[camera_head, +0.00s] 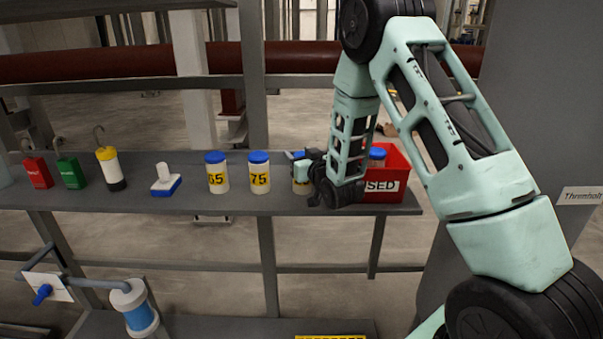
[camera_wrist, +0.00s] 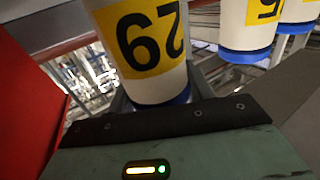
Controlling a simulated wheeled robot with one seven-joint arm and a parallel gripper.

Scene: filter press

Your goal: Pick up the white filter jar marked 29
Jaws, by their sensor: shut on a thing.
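The white filter jar marked 29 (camera_wrist: 148,52) fills the upper middle of the wrist view, its yellow label upside down there and its blue lid low in the picture. In the head view only a part of this jar (camera_head: 300,187) shows at the shelf, right of the jar marked 75; my gripper hides most of it. My gripper (camera_head: 307,168) is at the jar and shut on it. The fingertips are not clearly seen. I cannot tell whether the jar's base still touches the shelf.
Close right stands a red bin (camera_head: 397,176) lettered "SED", the rest hidden, with a blue-lidded jar (camera_head: 377,154) inside. To the left stand jars 75 (camera_head: 259,174) and 65 (camera_head: 217,174), a blue-and-white brush-like item (camera_head: 165,183) and tags. The grey shelf (camera_head: 110,200) has bare room in front.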

